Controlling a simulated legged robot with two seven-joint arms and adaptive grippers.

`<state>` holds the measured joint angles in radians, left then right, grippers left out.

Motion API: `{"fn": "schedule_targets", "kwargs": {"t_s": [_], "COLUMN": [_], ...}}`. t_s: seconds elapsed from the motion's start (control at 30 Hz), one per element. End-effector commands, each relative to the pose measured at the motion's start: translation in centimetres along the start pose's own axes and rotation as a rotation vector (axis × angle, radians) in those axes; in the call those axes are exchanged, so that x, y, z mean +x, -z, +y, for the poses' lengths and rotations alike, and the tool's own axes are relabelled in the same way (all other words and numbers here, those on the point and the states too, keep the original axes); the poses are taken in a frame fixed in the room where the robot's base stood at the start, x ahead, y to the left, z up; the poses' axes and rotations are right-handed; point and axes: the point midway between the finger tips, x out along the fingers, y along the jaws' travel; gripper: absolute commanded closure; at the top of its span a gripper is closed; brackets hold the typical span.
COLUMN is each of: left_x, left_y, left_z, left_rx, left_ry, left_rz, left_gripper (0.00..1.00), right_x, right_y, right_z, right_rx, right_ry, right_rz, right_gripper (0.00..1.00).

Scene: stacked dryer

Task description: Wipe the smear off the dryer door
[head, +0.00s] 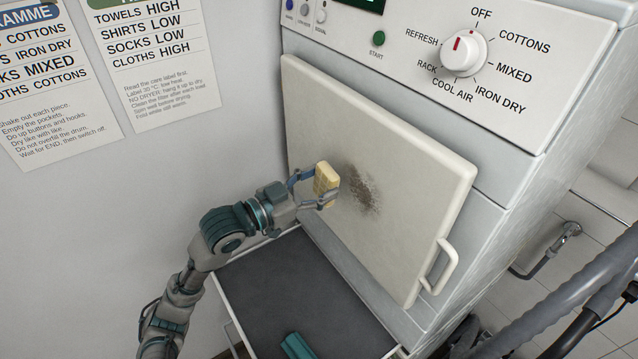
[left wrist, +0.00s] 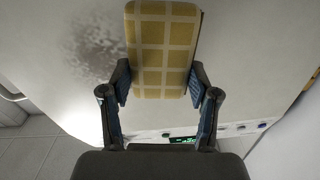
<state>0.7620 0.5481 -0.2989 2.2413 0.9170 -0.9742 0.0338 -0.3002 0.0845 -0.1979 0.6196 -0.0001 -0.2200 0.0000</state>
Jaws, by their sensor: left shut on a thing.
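The dryer door (head: 410,165) is a cream panel, shut, with a handle (head: 440,266) at its lower right. A dark speckled smear (head: 361,190) is on the door near its middle. My left gripper (head: 318,190) is shut on a yellow checked sponge (head: 326,184), just left of the smear in the head view. The sponge (left wrist: 162,50) also shows between the fingers in the left wrist view, beside the smear (left wrist: 97,47). The sponge is at or very close to the door; I cannot tell whether it touches. My right gripper is not in view.
A dark-topped shelf (head: 290,290) juts out below the door. The control panel with a dial (head: 463,53) and a green start button (head: 378,39) is above. A wall with printed notices (head: 155,50) stands close on the left.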

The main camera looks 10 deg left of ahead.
Motion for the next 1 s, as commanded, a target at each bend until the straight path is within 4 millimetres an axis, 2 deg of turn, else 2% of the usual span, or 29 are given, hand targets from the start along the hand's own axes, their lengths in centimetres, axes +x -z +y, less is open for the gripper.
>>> {"fn": "schedule_targets", "kwargs": {"t_s": [0.23,1.0], "left_x": [0.2,1.7], "left_y": [0.1,0.1], "left_z": [0.1,0.0], "left_rx": [0.0,0.0], "left_ry": [-0.001,0.0], "left_rz": [0.0,0.001], "left_gripper": [0.67,0.67], "right_x": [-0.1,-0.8], "right_y": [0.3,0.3], "right_z": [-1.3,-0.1], "right_rx": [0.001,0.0], "right_ry": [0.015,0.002], "right_rz": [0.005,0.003], "right_gripper": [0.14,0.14]}}
